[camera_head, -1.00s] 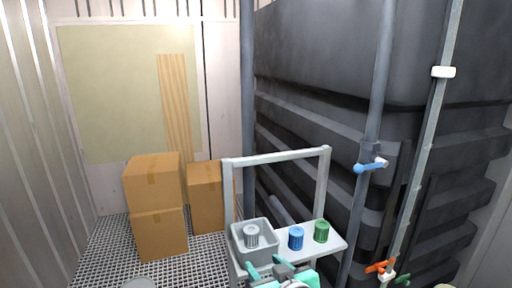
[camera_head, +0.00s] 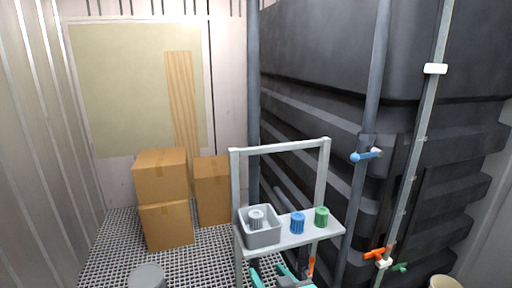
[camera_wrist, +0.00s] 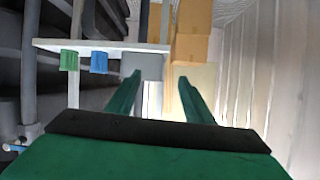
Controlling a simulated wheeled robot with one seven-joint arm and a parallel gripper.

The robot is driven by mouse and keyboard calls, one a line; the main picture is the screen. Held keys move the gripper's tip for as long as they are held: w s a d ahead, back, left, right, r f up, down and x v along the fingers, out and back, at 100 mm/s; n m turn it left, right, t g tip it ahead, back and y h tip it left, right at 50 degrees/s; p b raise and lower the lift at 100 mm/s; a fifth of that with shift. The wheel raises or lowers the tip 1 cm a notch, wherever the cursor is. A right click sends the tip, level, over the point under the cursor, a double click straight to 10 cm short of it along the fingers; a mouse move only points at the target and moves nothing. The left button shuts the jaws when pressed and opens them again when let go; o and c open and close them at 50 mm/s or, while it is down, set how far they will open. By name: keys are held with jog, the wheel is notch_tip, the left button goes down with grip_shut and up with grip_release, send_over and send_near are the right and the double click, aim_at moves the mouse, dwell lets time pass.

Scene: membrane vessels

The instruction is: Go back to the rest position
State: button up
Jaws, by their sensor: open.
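My gripper (camera_head: 270,271) shows at the bottom edge of the head view, below the front of the cart shelf. In the wrist view its two green fingers (camera_wrist: 160,98) stand wide apart with nothing between them. A grey bin (camera_head: 263,238) on the left of the shelf (camera_head: 300,236) holds a pale grey ribbed cap (camera_head: 256,219). A blue ribbed cap (camera_head: 298,223) and a green ribbed cap (camera_head: 321,217) stand on the shelf to its right. The wrist view also shows the green cap (camera_wrist: 69,61), the blue cap (camera_wrist: 99,62) and the bin (camera_wrist: 142,66).
Stacked cardboard boxes (camera_head: 166,210) stand at the back left. A large black tank (camera_head: 330,75) fills the right, with pipes, a blue-handled valve (camera_head: 366,155) and an orange-handled valve (camera_head: 377,254) in front. Grating floor (camera_head: 120,243) is open at left.

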jog(key=s+a+f+m+t+h, duration=0.1)
jog(key=s+f+m+h, duration=0.1)
jog(key=s+f, duration=0.65)
jog(key=s+a+f+m+t+h, duration=0.15)
jog(key=s+f, duration=0.35)
jog(key=f, duration=0.7)
jog(key=s+f, duration=0.1)
jog(key=s, duration=2.3)
jog(key=shift+s+a+f+n, duration=0.2)
jog(key=shift+s+a+n, duration=0.05)
jog(key=shift+s+n, duration=0.2)
